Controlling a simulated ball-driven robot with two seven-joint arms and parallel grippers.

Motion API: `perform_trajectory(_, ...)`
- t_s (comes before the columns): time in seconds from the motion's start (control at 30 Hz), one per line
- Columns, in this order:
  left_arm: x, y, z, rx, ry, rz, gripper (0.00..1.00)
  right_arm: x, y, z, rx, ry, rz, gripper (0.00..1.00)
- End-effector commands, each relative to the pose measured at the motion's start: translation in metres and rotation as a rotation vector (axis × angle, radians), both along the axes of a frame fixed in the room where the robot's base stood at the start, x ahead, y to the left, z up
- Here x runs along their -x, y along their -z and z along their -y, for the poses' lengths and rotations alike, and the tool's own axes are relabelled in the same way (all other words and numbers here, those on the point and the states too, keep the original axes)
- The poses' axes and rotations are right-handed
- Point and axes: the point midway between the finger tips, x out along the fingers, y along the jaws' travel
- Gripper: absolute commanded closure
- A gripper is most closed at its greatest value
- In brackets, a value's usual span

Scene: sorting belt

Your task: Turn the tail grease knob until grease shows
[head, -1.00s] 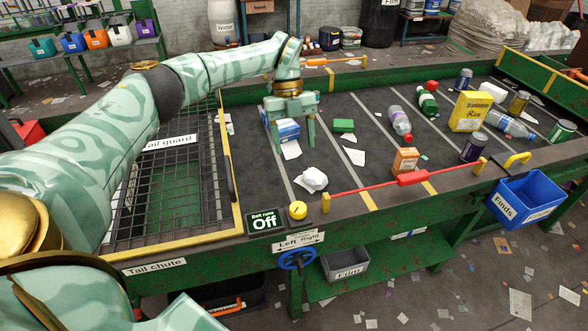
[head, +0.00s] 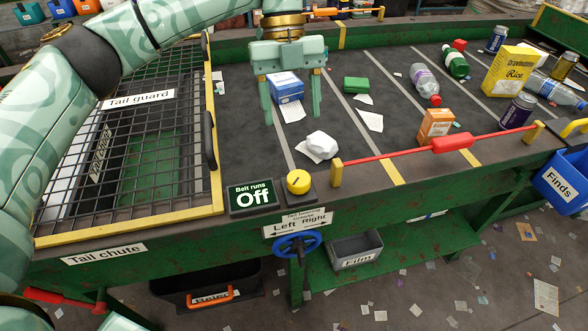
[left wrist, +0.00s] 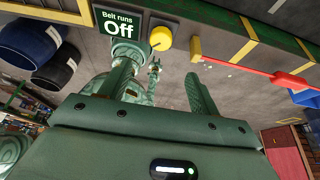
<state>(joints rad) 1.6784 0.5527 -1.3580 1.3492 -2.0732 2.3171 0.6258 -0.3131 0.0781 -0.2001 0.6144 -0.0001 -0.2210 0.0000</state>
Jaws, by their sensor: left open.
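My left gripper (head: 292,118) is open and empty, pointing down over the belt near a blue-and-white box (head: 286,87). In the left wrist view its two fingers (left wrist: 160,75) stand apart with nothing between them. A blue handwheel (head: 297,245) is below a "Left Right" label (head: 296,222). I cannot make out a knob marked as grease, or any grease. My right gripper is not in view.
The mesh tail guard (head: 140,97) covers the left end above the tail chute. A red bar (head: 400,154) runs along the near edge, right of the yellow knob. Crumpled paper (head: 320,144), bottles, cans and boxes lie on the belt. A grey film bin (head: 356,251) stands below.

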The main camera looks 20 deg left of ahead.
Motion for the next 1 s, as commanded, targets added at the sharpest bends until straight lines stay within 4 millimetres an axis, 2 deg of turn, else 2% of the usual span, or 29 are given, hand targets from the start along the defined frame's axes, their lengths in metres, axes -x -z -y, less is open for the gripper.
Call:
perform_trajectory(0.03,0.004,0.018,0.002,0.002,0.002,-0.008,0.38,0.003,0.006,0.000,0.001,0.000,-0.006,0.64)
perform_trajectory(0.2,0.018,0.059,0.012,0.001,0.001,-0.007,0.38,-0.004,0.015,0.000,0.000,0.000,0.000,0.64)
perform_trajectory(0.43,0.033,0.100,0.022,0.002,0.000,-0.005,0.38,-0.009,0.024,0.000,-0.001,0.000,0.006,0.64)
perform_trajectory(0.6,0.038,0.113,0.025,0.002,-0.001,-0.001,0.38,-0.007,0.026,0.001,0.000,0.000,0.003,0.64)
perform_trajectory(0.9,0.039,0.115,0.026,0.001,-0.002,0.001,0.38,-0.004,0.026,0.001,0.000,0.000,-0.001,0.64)
perform_trajectory(0.93,0.039,0.115,0.026,0.001,-0.002,0.001,0.40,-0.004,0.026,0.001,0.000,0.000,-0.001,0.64)
perform_trajectory(1.0,0.039,0.115,0.026,0.001,-0.001,-0.001,0.60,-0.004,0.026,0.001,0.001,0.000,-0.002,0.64)
